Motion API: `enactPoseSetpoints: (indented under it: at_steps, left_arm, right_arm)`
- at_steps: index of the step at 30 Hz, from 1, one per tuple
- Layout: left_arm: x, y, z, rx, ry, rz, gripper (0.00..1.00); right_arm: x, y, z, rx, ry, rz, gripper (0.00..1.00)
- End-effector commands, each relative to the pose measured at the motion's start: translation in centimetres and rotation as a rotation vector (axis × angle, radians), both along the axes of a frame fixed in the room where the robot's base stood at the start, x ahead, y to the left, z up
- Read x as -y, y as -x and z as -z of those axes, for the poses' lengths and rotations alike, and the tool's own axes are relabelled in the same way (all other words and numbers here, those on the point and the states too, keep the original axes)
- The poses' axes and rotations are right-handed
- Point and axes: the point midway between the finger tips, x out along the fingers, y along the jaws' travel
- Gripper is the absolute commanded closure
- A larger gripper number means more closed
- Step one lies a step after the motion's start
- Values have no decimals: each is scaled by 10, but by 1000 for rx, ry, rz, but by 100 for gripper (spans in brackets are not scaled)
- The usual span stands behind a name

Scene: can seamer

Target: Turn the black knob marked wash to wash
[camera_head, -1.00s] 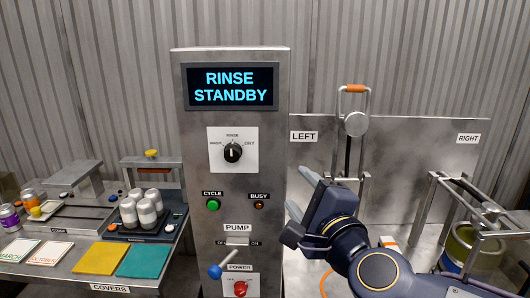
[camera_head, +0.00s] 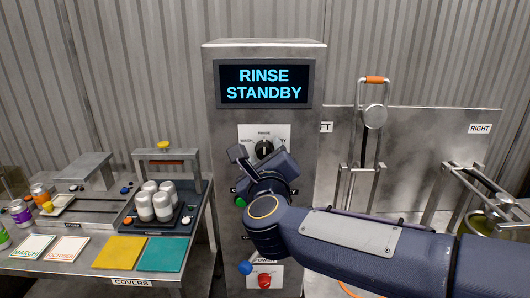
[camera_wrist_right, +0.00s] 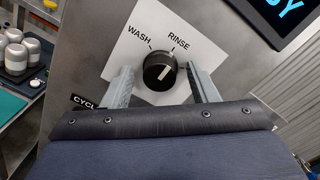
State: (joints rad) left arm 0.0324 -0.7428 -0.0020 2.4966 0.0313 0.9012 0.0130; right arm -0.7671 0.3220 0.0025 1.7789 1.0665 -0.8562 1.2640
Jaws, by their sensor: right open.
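The black knob (camera_head: 264,149) sits on a white dial plate (camera_head: 283,133) on the grey machine panel. Its white pointer aims up at RINSE in the head view. The right wrist view shows the knob (camera_wrist_right: 160,72) close up, with the WASH and RINSE labels above it. My right gripper (camera_head: 258,160) is in front of the dial. Its two fingers (camera_wrist_right: 162,88) are open, one on each side of the knob, with gaps between them and it. The screen (camera_head: 264,84) reads RINSE STANDBY. My left gripper is not in view.
The green cycle button (camera_head: 240,201) is partly hidden by my right arm. Below are a blue-tipped lever (camera_head: 245,268) and a red power knob (camera_head: 264,281). A table with cans (camera_head: 153,203) and coloured covers (camera_head: 118,252) stands left; a metal frame (camera_head: 374,118) stands right.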

Motion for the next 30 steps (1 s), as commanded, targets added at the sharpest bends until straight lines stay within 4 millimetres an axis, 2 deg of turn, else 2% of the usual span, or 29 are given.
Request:
enactPoseSetpoints:
  at_steps: [8, 18, 30]
  left_arm:
    - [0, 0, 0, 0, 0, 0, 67]
    - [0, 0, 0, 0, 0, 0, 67]
    - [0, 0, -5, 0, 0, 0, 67]
  right_arm:
    - [0, -2, 0, 0, 0, 0, 48]
    - [0, -2, 0, 0, 1, 0, 91]
    - [0, -2, -1, -1, 84, -1, 91]
